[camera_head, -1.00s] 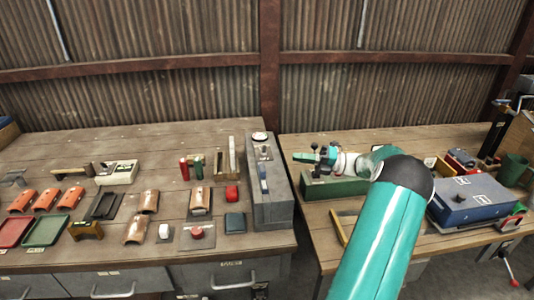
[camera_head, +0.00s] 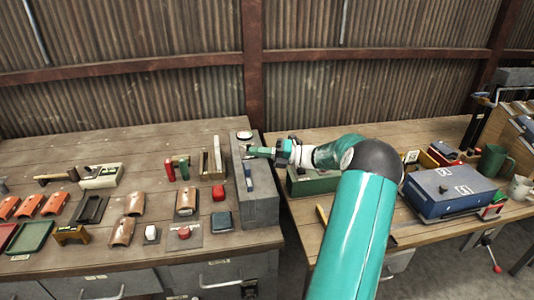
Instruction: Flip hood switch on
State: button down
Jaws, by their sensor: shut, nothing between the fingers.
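A long grey block (camera_head: 258,207) stands at the right end of the left workbench. Which part is the hood switch I cannot tell for sure; no label is readable. My gripper (camera_head: 254,151) is shut and empty. It points left over the block's top, between the disc and the blue piece. Whether its tip touches anything there is too small to tell. My teal arm reaches in from the lower right.
The right bench carries a green box (camera_head: 312,183), a blue case (camera_head: 450,190) and a green mug (camera_head: 494,160). A gap separates the benches.

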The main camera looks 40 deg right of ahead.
jog(key=shift+w+r+m, duration=0.2)
jog(key=shift+r+m, duration=0.05)
jog(key=shift+m, duration=0.55)
dwell(0.4)
jog(key=shift+w+d+r, duration=0.1)
jog(key=shift+w+r, duration=0.05)
jog(key=shift+r, duration=0.05)
jog(key=shift+w+d+r, duration=0.15)
jog(key=shift+r, duration=0.05)
jog(key=shift+w+d+r+m+h, duration=0.1)
jog(key=shift+w+r+m+h, duration=0.15)
jog(key=shift+m, duration=0.45)
jog(key=shift+w+d, duration=0.1)
jog(key=shift+d, duration=0.05)
